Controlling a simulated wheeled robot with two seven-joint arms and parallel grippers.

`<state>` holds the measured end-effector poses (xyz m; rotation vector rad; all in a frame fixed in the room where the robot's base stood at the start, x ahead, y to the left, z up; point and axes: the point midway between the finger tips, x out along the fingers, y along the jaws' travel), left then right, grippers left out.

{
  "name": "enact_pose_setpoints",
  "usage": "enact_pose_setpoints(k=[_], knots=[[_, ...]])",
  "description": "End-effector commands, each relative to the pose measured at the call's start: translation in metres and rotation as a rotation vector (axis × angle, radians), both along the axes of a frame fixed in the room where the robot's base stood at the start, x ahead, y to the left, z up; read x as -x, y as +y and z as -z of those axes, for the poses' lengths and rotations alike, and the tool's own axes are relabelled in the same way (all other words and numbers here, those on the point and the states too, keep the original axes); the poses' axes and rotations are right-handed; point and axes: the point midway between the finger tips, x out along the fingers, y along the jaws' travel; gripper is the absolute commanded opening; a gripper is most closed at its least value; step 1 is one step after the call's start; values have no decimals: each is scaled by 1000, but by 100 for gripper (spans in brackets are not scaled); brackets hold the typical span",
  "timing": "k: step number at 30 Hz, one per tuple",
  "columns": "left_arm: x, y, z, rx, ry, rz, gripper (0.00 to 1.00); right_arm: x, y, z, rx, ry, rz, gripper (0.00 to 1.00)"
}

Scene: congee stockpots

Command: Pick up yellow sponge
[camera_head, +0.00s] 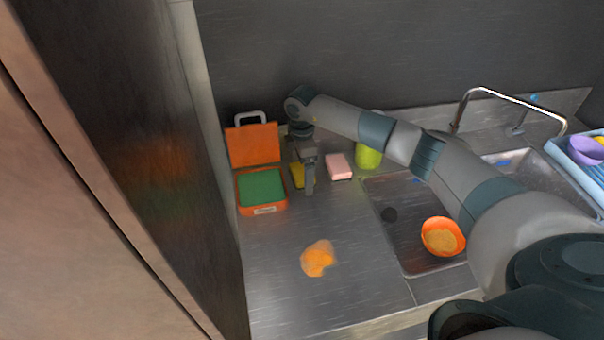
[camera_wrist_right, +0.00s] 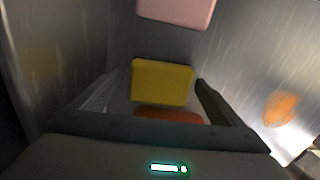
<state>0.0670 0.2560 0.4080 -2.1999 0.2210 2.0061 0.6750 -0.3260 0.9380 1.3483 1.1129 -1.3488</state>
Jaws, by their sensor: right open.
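The yellow sponge (camera_head: 297,174) stands on the steel counter, partly hidden behind my right gripper in the head view. In the right wrist view the yellow sponge (camera_wrist_right: 162,82) is ahead, between the two fingers. My right gripper (camera_head: 309,188) points down at the counter, close beside the sponge. Its fingers are apart and empty in the right wrist view (camera_wrist_right: 155,90). I cannot tell whether a finger touches the sponge. My left gripper is not in view.
A pink sponge (camera_head: 339,167) lies just right of the yellow one. An orange box with green inside (camera_head: 262,188) is at left. A green cup (camera_head: 368,157) stands near the back wall. An orange bowl (camera_head: 442,237) sits in the sink. The front counter has an orange spill (camera_head: 318,258).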

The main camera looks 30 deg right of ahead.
Motion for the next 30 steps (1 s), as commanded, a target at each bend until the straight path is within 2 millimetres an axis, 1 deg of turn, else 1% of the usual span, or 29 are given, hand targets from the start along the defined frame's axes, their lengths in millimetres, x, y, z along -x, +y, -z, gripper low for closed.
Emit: enact_pose_setpoints(k=[7, 8, 9, 11, 12, 13, 24, 27, 30], knots=[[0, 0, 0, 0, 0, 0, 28, 0, 0, 0, 0, 0, 0, 92], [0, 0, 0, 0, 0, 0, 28, 0, 0, 0, 0, 0, 0, 90], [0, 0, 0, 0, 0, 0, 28, 0, 0, 0, 0, 0, 0, 80], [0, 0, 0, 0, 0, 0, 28, 0, 0, 0, 0, 0, 0, 66], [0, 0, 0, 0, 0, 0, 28, 0, 0, 0, 0, 0, 1, 56], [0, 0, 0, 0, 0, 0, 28, 0, 0, 0, 0, 0, 1, 49], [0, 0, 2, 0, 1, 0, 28, 0, 0, -2, -1, -1, 1, 48], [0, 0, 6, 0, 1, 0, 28, -1, 0, -6, -2, -2, 1, 48], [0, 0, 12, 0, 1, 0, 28, -1, 0, -15, -1, -4, 0, 48]])
